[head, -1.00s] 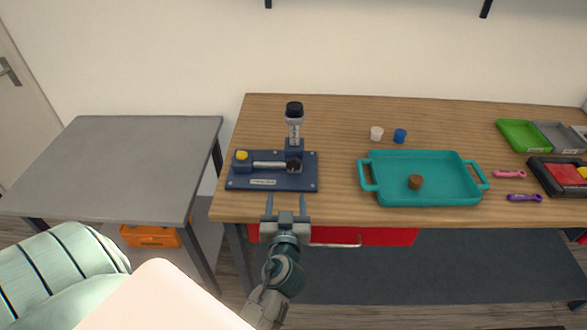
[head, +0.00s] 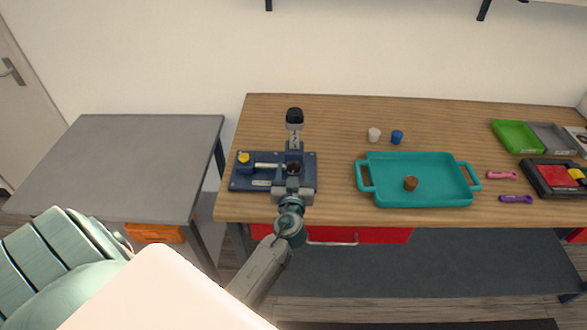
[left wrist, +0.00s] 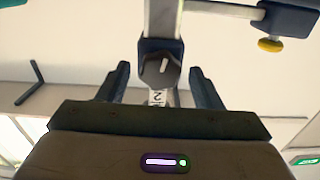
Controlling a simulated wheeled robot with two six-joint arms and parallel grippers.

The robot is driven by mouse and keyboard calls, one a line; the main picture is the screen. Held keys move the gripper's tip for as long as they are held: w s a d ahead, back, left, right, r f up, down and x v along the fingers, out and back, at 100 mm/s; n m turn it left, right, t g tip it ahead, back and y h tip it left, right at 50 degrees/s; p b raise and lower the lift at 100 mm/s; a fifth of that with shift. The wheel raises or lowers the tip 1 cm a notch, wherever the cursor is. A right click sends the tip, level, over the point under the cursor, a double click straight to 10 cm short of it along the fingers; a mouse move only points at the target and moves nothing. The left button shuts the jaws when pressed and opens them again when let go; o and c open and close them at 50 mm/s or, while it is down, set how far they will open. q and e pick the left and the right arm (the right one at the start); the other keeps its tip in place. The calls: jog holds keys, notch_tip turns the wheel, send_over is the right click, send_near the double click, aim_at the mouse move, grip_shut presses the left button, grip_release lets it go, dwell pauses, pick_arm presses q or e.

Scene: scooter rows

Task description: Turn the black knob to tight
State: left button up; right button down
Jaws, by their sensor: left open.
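The black knob (head: 292,168) sits on the front of a dark blue fixture (head: 247,184) on the wooden table. The left wrist view shows the knob (left wrist: 160,70) with a white pointer mark that points up, leaning slightly right. My left gripper (head: 293,172) is over the front of the fixture. In the left wrist view my left gripper (left wrist: 160,76) is open, one finger on each side of the knob. Gaps show between the fingers and the knob. A partly hidden white label (left wrist: 157,98) shows below the knob. My right gripper is not in view.
The fixture also has a yellow knob (head: 244,158) at left and a black-topped post (head: 295,117) behind. A teal tray (head: 372,195) with a brown piece (head: 410,184) stands to the right. White (head: 374,135) and blue (head: 397,137) pieces stand behind the tray.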

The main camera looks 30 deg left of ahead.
pick_arm(q)
jog(key=c, duration=1)
jog(key=shift+f, duration=0.1)
